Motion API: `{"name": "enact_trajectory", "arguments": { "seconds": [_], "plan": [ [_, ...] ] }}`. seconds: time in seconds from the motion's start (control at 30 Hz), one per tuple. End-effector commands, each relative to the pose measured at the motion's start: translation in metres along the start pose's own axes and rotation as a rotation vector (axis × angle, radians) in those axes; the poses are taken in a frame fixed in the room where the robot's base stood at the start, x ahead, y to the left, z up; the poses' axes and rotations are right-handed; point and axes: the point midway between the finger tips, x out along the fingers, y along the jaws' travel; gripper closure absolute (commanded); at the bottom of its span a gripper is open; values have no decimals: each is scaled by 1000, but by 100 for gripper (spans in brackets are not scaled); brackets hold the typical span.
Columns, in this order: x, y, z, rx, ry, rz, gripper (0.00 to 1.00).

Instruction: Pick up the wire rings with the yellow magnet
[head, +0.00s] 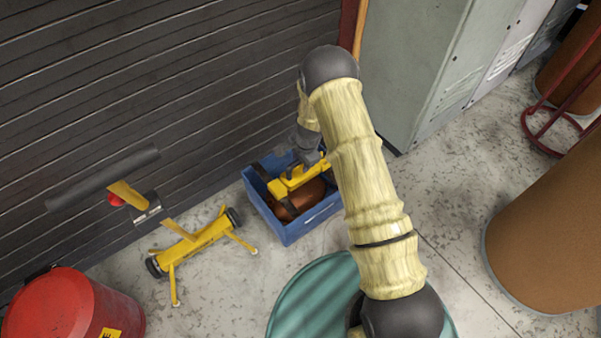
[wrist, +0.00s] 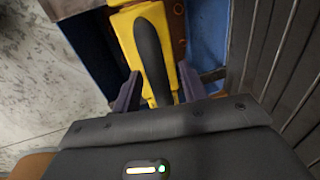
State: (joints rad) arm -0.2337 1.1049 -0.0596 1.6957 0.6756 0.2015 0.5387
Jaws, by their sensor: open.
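The yellow magnet (head: 292,184) is in the blue crate (head: 293,231), beside the slatted wall. In the wrist view the magnet (wrist: 127,22) shows as a yellow body with a long black handle. My gripper (head: 312,160) is over the crate. Its two fingers stand apart, one on each side of the black handle; the gripper (wrist: 160,90) looks open, with gaps beside the handle. Under the magnet lies a coppery brown mass (head: 304,198); I cannot make out single wire rings in it.
A yellow wheeled tool (head: 190,243) with a black bar stands left of the crate. A red drum (head: 60,308) is at the lower left, and a teal drum top (head: 312,298) is in front. Grey cabinets (head: 410,70) and brown drums (head: 548,225) are on the right.

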Motion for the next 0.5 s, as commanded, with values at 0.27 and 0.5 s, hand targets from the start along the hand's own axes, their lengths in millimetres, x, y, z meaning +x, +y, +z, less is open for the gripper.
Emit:
{"name": "enact_trajectory", "arguments": {
  "seconds": [0.27,0.5],
  "plan": [
    [0,0,0,0,0,0,89],
    [0,0,0,0,0,0,100]
  ]
}}
